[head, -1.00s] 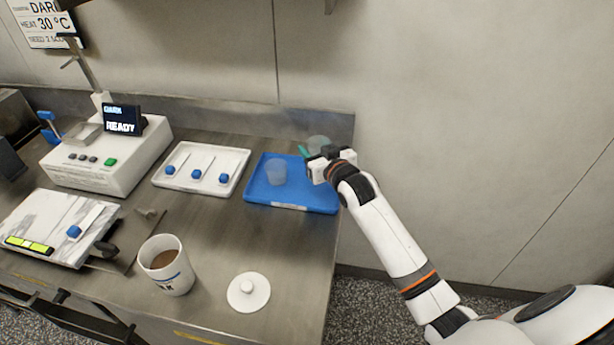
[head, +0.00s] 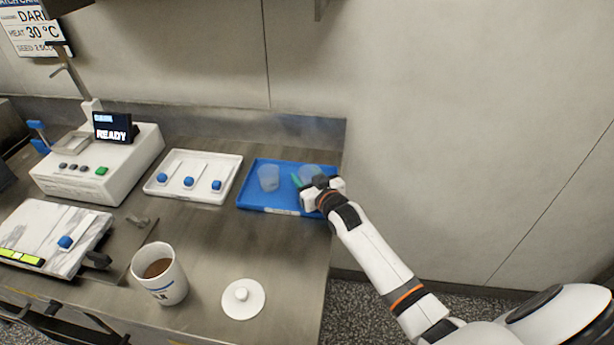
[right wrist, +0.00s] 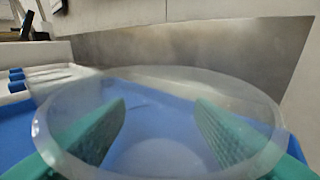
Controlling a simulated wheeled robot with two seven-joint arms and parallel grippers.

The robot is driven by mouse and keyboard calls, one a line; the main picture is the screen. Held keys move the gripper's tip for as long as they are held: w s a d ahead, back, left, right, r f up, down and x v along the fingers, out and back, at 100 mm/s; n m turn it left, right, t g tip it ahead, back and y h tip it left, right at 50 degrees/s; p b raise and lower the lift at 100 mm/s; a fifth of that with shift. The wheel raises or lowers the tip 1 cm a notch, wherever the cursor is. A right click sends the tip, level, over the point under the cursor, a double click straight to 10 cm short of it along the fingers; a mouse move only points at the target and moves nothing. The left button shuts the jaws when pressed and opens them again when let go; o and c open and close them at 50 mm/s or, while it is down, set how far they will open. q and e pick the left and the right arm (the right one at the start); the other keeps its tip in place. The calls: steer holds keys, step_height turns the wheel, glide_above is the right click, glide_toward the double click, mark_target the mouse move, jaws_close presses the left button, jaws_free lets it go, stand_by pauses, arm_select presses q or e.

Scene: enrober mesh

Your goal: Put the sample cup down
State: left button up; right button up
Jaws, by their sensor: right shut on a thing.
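The sample cup (head: 310,172) is clear and sits in the jaws of my right gripper (head: 306,181), over the right part of the blue tray (head: 265,206). In the right wrist view the cup's wide rim (right wrist: 160,72) fills the lower picture, with the green fingers (right wrist: 155,132) on both sides of it. The cup looks upright and low over the tray; I cannot tell whether its base touches. A second clear cup (head: 268,178) stands on the tray to the left. My left gripper is not in view.
A white tray (head: 168,192) with several blue-ended tools lies left of the blue tray. A white machine (head: 88,170) reading READY stands farther left. A mug (head: 160,274) of brown liquid and a white lid (head: 243,299) are in front. The steel wall edge is behind.

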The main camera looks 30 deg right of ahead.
steer(key=shift+f, duration=0.35)
steer(key=o, duration=0.9)
steer(key=shift+f, duration=0.1)
steer(key=shift+o, duration=0.5)
steer(key=shift+s+a+f, duration=0.1)
steer(key=shift+r, duration=0.35)
steer(key=shift+s+r, duration=0.15)
steer(key=shift+r, duration=0.05)
steer(key=s, duration=0.3)
steer(key=s+r, duration=0.1)
steer(key=s, duration=0.3)
steer(key=s+r, duration=0.1)
steer(key=s, duration=0.3)
steer(key=shift+s+r, duration=0.2)
